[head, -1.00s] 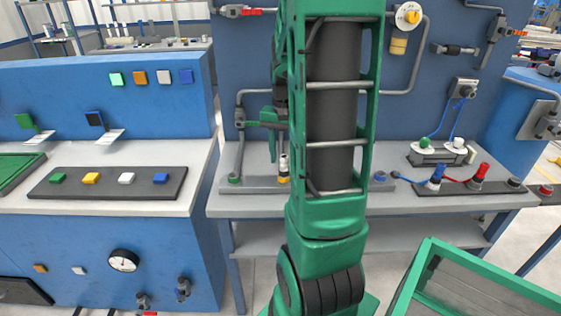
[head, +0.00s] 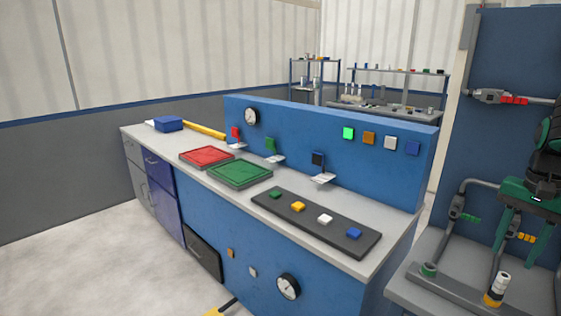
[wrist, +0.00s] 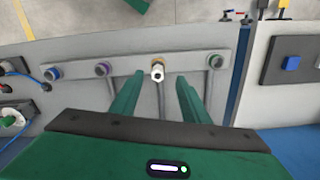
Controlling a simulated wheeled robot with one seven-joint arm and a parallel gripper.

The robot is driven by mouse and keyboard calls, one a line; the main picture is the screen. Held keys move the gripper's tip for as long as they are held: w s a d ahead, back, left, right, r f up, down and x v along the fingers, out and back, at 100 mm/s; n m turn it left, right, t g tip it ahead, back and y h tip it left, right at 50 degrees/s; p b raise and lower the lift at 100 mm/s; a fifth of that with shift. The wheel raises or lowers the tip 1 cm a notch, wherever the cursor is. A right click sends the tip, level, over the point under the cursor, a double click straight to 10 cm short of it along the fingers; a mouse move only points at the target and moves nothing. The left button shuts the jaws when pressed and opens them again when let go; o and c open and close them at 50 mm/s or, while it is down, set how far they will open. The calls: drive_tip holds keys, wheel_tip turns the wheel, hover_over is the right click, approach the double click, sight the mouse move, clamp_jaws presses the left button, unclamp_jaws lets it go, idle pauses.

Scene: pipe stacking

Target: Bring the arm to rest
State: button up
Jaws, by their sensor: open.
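My green gripper (head: 518,245) shows at the right edge of the head view, pointing down above the bench, partly cut off. Its two fingers stand apart with nothing between them. In the wrist view my gripper (wrist: 155,90) is open and empty too. A short stack of pipe pieces (head: 496,290), dark with yellow and white, stands upright on the grey rail below the gripper. In the wrist view a pipe piece with a white end and brass collar (wrist: 157,73) sits on the rail, seen between the fingers and apart from them.
The grey rail (wrist: 125,67) carries several sockets. Grey pipes with a valve (head: 457,207) rise behind the gripper. A blue console with colored buttons (head: 320,220) stands left of the bench. Red (head: 207,156) and green (head: 240,173) trays lie on it. Floor at left is clear.

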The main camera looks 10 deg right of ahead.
drive_tip(key=s+a+f+n, duration=0.2)
drive_tip(key=s+a+n, duration=0.1)
drive_tip(key=s+a, duration=0.3)
drive_tip(key=s+a+f+n, duration=0.2)
drive_tip(key=s+a, duration=0.4)
drive_tip(key=a, duration=0.3)
drive_tip(key=shift+s+a+f+n, duration=0.15)
drive_tip(key=shift+s+f+n, duration=0.1)
drive_tip(key=shift+s+n, duration=0.2)
